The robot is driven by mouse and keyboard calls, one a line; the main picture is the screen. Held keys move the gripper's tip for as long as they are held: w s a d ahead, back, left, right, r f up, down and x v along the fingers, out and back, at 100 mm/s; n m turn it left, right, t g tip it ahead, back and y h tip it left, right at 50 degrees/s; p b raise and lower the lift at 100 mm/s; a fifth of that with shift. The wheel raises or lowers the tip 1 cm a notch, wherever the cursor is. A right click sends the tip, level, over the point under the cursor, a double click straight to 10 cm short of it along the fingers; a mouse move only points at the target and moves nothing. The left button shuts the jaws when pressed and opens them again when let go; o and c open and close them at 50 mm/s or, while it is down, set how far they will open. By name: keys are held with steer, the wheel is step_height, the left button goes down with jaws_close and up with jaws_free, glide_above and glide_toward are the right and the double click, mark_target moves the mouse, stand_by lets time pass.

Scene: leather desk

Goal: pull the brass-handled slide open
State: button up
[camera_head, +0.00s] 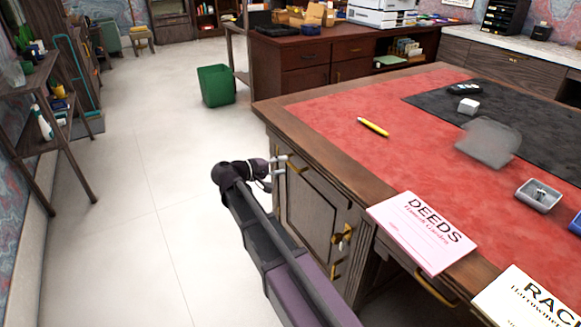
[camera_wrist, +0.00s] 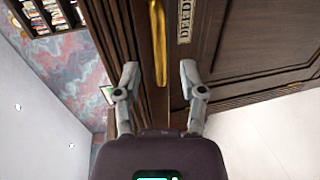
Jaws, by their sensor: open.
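The brass handle (camera_wrist: 159,45) is a long bar on the dark wooden slide front of the desk. In the wrist view it runs upright between my two fingers. In the head view the handle (camera_head: 298,166) shows just under the desk top, at the upper part of the desk's left pedestal. My gripper (camera_wrist: 159,70) is open, with one finger on each side of the handle in the picture. I cannot tell whether the fingers touch it. In the head view my gripper (camera_head: 284,160) is close in front of the handle. The slide looks flush with the desk.
A label (camera_wrist: 184,20) reading DEEDS is beside the handle. The pedestal door has a brass latch (camera_head: 345,236). A pink DEEDS paper (camera_head: 422,232) lies at the desk edge. A green bin (camera_head: 216,86) stands behind on the floor. The floor (camera_head: 150,190) left of my arm is clear.

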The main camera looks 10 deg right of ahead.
mark_target(289, 164)
steer(key=shift+b+x, duration=0.3)
steer(key=shift+x, duration=1.55)
steer(key=shift+c, duration=0.2)
jaws_close()
